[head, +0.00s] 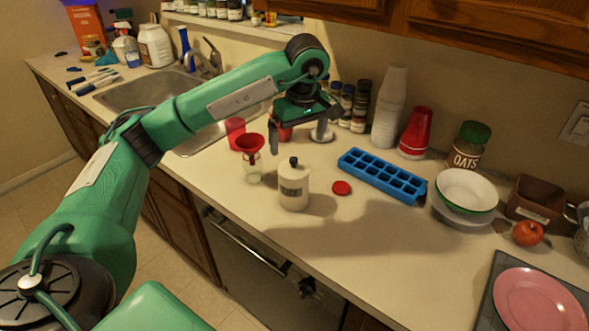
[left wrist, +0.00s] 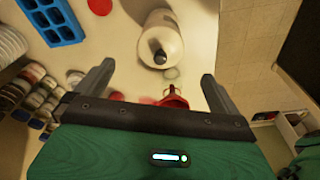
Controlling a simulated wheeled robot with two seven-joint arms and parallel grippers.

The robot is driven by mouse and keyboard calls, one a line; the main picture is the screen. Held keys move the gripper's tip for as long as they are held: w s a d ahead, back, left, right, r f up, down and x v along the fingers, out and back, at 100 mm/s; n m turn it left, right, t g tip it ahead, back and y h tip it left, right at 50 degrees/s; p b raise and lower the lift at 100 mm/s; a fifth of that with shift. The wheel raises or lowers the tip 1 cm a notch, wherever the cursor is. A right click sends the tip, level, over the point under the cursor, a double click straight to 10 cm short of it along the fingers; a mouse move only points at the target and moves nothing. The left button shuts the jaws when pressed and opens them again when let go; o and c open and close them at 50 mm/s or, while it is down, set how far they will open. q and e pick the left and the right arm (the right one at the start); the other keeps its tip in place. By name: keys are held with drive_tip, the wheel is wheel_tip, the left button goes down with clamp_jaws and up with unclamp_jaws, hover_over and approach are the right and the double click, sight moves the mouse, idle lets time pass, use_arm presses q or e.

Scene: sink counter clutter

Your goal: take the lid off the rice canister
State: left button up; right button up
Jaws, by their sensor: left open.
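The rice canister (head: 294,192) is a cream-white, upright cylinder with a dark label, standing on the counter. Its lid (head: 293,170) is on, with a black knob (head: 293,161) on top. My left gripper (head: 301,142) is open and empty, in the air above the counter, behind and above the canister. In the left wrist view the canister (left wrist: 163,28) and its black knob (left wrist: 160,57) show ahead of the two parted fingers (left wrist: 158,72), apart from them. My right gripper is not in view.
A red funnel (head: 250,146) on a glass jar stands close left of the canister. A red disc (head: 341,187) and a blue ice tray (head: 382,175) lie to its right. Stacked cups (head: 389,110) and an oats jar (head: 467,148) stand behind. The counter in front is clear.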

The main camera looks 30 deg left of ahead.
sight(293, 159)
use_arm(q)
drive_tip(key=f, duration=0.3)
drive_tip(key=shift+a+f+p, duration=0.2)
drive_tip(key=shift+a+p, duration=0.1)
drive_tip(key=shift+p, duration=0.05)
drive_tip(key=f, duration=0.1)
drive_tip(key=f+p, duration=0.1)
drive_tip(key=f, duration=0.1)
drive_tip(key=a+f+p, duration=0.1)
drive_tip(key=shift+w+a+f, duration=0.1)
drive_tip(key=shift+w+f, duration=0.2)
drive_tip(key=shift+f, duration=0.25)
drive_tip(key=shift+c, duration=0.7)
drive_tip(key=c, duration=0.9)
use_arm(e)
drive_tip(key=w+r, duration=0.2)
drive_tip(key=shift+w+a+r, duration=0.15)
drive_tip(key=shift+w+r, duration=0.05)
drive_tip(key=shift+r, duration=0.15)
